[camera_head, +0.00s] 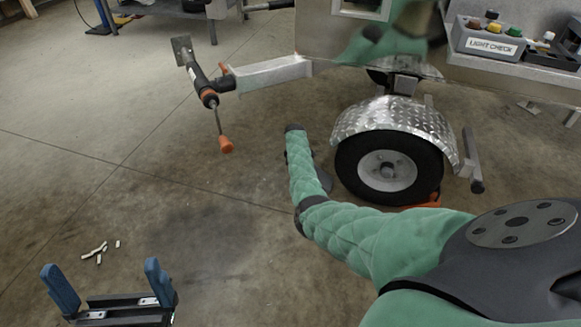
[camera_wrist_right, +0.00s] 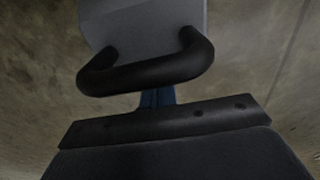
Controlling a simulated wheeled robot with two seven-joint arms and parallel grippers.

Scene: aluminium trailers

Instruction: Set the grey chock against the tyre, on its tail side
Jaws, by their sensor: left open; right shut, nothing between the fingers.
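The tyre (camera_head: 389,167) stands on the floor under a shiny fender (camera_head: 392,120). In the right wrist view the grey chock (camera_wrist_right: 140,22) is close ahead, with its black handle (camera_wrist_right: 150,72) across the picture. My right gripper (camera_wrist_right: 157,98) shows there as a bit of blue finger just below the handle; it is shut and empty. In the head view my green right arm hides that gripper. A dark grey patch (camera_head: 323,180) shows between this arm and the tyre; I cannot tell what it is. My left gripper (camera_head: 108,282) is open and empty over the floor.
An orange object (camera_head: 428,201) sits low at the tyre's right side. The trailer's jack (camera_head: 207,95) with an orange handle end stands at the left. A light check box (camera_head: 489,40) is at upper right. White sticks (camera_head: 98,251) lie on otherwise clear floor.

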